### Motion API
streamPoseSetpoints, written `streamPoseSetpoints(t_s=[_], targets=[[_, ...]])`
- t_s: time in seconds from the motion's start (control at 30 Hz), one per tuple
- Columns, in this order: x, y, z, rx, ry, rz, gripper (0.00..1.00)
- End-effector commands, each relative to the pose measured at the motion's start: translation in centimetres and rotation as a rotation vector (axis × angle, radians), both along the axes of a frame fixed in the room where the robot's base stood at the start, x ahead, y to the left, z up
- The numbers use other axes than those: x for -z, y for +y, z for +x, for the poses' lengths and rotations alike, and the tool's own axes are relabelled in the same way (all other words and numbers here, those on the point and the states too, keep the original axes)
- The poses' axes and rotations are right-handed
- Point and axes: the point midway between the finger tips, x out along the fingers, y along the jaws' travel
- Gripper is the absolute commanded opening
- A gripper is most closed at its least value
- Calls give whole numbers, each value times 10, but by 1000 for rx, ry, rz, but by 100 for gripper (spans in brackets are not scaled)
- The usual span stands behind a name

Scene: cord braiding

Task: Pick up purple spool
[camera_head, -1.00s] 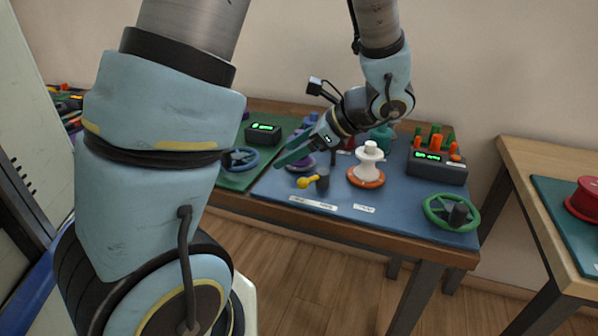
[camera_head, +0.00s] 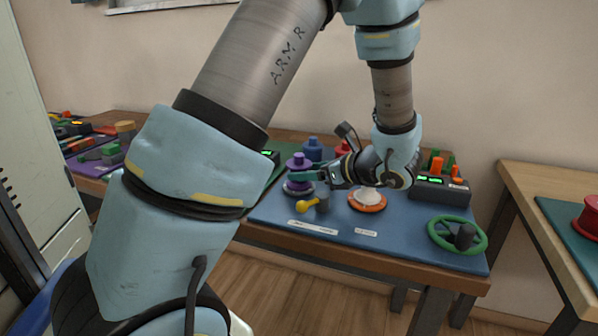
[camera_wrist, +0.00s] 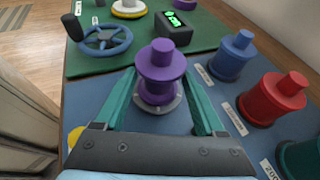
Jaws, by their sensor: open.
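The purple spool (camera_wrist: 160,68) stands upright on a grey round base (camera_wrist: 157,103) on the blue mat. In the wrist view it is between the two teal fingers of my gripper (camera_wrist: 162,92), with a visible gap on each side. The fingers are open and level with the spool's lower part. In the head view the purple spool (camera_head: 298,170) is at the left of the blue mat, and my gripper (camera_head: 306,178) reaches it from the right. The near finger hides part of the spool there.
A blue spool (camera_wrist: 231,55) and a red spool (camera_wrist: 273,97) stand right of the purple one in the wrist view. A white spool (camera_head: 368,194) on an orange base, a yellow-knobbed lever (camera_head: 308,206) and a green handwheel (camera_head: 457,235) share the blue mat (camera_head: 400,240).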

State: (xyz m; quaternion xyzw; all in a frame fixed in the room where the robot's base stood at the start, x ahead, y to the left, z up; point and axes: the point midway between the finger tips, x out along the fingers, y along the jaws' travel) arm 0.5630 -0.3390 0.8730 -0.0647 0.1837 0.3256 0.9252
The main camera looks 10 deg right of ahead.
Motion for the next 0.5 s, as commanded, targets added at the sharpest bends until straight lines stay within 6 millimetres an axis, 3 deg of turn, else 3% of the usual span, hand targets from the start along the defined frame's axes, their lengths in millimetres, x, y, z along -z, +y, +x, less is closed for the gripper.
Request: streamPoseSetpoints(t_s=[0.2, 0.5], targets=[[10, 17, 20, -1, 1, 1, 72], [12, 19, 22, -1, 0, 0, 70]])
